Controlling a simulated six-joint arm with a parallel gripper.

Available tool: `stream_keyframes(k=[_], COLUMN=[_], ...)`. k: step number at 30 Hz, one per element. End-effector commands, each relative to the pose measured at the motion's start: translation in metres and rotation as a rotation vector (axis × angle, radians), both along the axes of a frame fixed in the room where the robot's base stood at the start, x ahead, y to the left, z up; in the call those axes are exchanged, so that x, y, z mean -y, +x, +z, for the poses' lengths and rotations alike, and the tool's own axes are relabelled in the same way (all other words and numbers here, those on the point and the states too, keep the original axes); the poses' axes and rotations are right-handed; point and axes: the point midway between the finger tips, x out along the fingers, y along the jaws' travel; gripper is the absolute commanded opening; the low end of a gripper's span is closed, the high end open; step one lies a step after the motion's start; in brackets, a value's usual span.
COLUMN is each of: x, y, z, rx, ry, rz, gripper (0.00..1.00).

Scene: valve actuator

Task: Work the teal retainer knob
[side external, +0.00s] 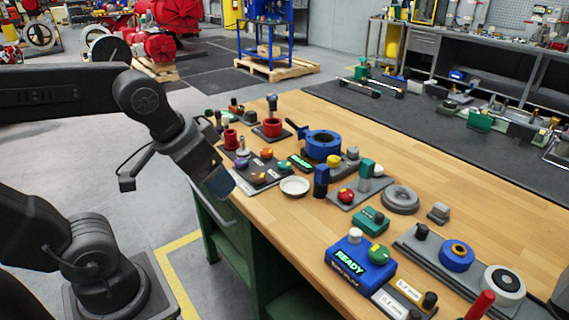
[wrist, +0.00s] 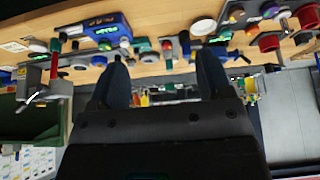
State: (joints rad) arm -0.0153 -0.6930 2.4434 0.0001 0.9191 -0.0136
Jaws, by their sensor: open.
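Several green to teal parts show in the side view, and I cannot tell for sure which is the retainer knob. One is a small teal block (side external: 370,220) with knobs on top, near the bench middle. A round green knob (side external: 378,254) sits on the blue READY box (side external: 360,268). An upright green cylinder (side external: 366,168) stands on a grey plate behind a red knob. My gripper (side external: 222,184) is off the bench's left edge, pointing down toward the bench and apart from all parts. In the wrist view its two dark fingers (wrist: 161,80) are spread with nothing between them.
A dark panel (side external: 240,172) with coloured knobs lies closest to my gripper, beside a white dish (side external: 295,186). A blue ring housing (side external: 322,145) stands behind. A grey disc (side external: 400,199) and a plate with a blue ring (side external: 457,256) are right. The bench's back strip (side external: 440,170) is clear.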

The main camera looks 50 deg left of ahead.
Motion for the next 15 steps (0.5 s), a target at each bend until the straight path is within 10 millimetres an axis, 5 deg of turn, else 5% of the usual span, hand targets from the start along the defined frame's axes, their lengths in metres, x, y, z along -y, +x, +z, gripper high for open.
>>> stream_keyframes(k=[8,15], x=[-0.031,-0.077], y=[0.09,0.179], z=[0.035,0.033], rx=[-0.126,-0.241], ry=[-0.039,-0.082], rz=[0.171,0.336], gripper=[0.72,0.72])
